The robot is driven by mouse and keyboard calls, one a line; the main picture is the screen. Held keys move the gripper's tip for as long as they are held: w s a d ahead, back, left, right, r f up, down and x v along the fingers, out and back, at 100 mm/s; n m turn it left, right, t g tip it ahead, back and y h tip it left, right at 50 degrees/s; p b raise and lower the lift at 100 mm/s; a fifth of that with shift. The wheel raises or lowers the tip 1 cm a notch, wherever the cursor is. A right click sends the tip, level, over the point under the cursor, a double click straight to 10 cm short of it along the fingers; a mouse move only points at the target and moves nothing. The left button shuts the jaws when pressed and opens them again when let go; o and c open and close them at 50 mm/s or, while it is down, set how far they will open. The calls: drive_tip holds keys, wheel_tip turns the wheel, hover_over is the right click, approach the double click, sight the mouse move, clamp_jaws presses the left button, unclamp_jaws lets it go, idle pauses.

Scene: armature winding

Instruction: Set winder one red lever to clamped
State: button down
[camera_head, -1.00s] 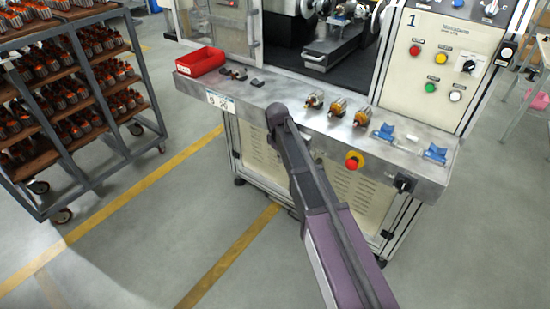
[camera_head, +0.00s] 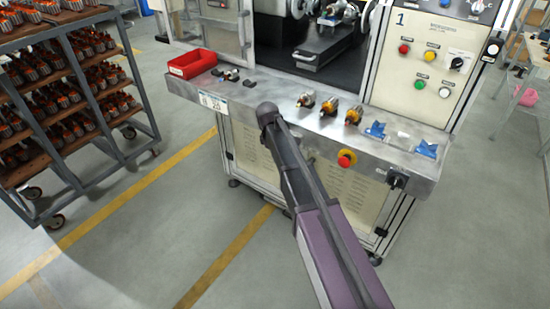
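Winder one (camera_head: 420,60) is the machine with a cream panel marked "1" at the upper right. Its dark work bay (camera_head: 325,45) is open at the front, with metal tooling inside, partly cut off by the top edge. I cannot pick out a red lever in this view. My arm reaches up from the bottom right to a dark rounded joint in front of the ledge. My gripper is not in view, so whether it is open or shut does not show.
The steel ledge (camera_head: 235,105) carries a red bin (camera_head: 192,64), several armatures (camera_head: 329,106), blue holders (camera_head: 426,149) and a red stop button (camera_head: 346,159). A rack of armatures (camera_head: 60,100) stands at left. Yellow-lined floor (camera_head: 150,230) in front is clear.

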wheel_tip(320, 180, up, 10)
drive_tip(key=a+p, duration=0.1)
drive_tip(key=p, duration=0.8)
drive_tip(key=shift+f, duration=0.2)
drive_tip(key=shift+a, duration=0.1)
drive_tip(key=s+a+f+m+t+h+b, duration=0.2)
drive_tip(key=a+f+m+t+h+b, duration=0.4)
drive_tip(key=b, duration=0.6)
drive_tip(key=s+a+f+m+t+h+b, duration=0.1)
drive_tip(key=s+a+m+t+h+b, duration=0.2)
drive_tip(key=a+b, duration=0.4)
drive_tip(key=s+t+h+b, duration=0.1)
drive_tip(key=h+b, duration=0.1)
drive_tip(key=b, duration=0.2)
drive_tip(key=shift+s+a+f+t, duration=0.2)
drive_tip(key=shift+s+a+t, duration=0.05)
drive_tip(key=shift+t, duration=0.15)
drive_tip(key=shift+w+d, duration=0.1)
